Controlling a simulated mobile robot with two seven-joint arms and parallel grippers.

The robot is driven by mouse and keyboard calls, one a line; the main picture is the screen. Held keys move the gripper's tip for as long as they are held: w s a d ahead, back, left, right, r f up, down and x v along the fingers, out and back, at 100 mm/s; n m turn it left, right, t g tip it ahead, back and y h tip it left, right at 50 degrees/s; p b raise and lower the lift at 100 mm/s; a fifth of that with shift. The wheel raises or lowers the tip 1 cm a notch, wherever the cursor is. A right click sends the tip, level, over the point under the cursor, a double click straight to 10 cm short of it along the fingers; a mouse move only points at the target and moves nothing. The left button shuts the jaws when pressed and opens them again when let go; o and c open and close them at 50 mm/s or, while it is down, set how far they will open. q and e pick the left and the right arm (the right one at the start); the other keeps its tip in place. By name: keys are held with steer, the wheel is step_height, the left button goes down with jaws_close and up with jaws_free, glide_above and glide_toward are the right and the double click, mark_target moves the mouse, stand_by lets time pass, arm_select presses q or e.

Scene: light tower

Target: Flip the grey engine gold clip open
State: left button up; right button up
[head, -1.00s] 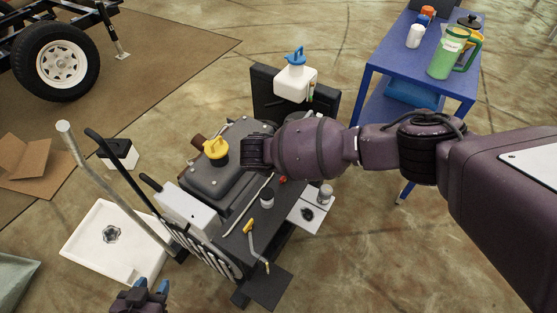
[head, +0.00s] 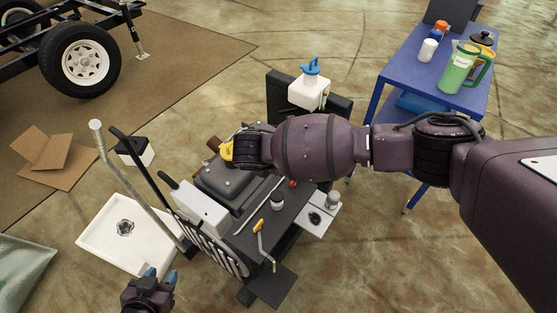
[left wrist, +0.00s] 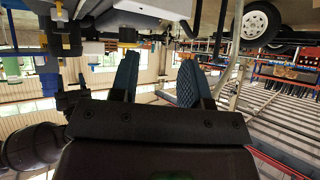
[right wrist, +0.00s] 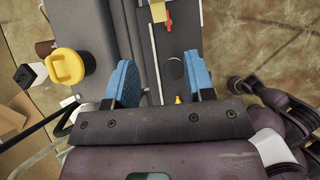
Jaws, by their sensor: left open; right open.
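The grey engine (head: 217,178) sits mid-scene beside a dark board. Its yellow cap (head: 227,152) is partly covered by my right gripper (head: 243,150) in the head view. In the right wrist view that gripper (right wrist: 160,85) has its blue fingers apart over grey surfaces, with nothing held; the yellow cap (right wrist: 66,67) is left of the fingers. I cannot make out the gold clip for certain; a small gold-yellow piece (right wrist: 178,99) shows between the fingers. My left gripper (head: 152,283) is low in the head view, apart from the engine; its fingers (left wrist: 156,80) are open and empty.
A metal pole (head: 135,180) and black handle stand left of the engine, above a white tray (head: 100,235). A blue table (head: 410,80) stands behind right.

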steer(key=c, duration=0.3)
steer(key=m+g+b, duration=0.1)
steer(key=w+d+f+m+g+y+b, duration=0.1)
steer(key=m, duration=0.1)
steer(key=d+m+b, duration=0.1)
steer(key=shift+w+f+m+g+y, duration=0.3)
steer(key=shift+w+f+g, duration=0.05)
steer(key=shift+g, duration=0.05)
jaws_close()
steer(key=w+d+r+m+g+y+b, duration=0.4)
steer(key=w+d+m+y+b, duration=0.35)
steer(key=m, duration=0.55)
steer(key=x, duration=0.5)
steer(key=b+x, duration=0.1)
steer(key=x, duration=0.2)
steer(key=shift+d+f, duration=0.25)
steer(key=shift+f, duration=0.25)
steer(key=shift+a+f, duration=0.1)
steer(key=shift+f, duration=0.1)
arm_select(q)
step_height(320, 180, down, 9)
steer(key=g, duration=0.1)
steer(key=shift+d+f+m, duration=0.15)
steer(key=shift+d+m, duration=0.1)
steer(key=shift+m, duration=0.15)
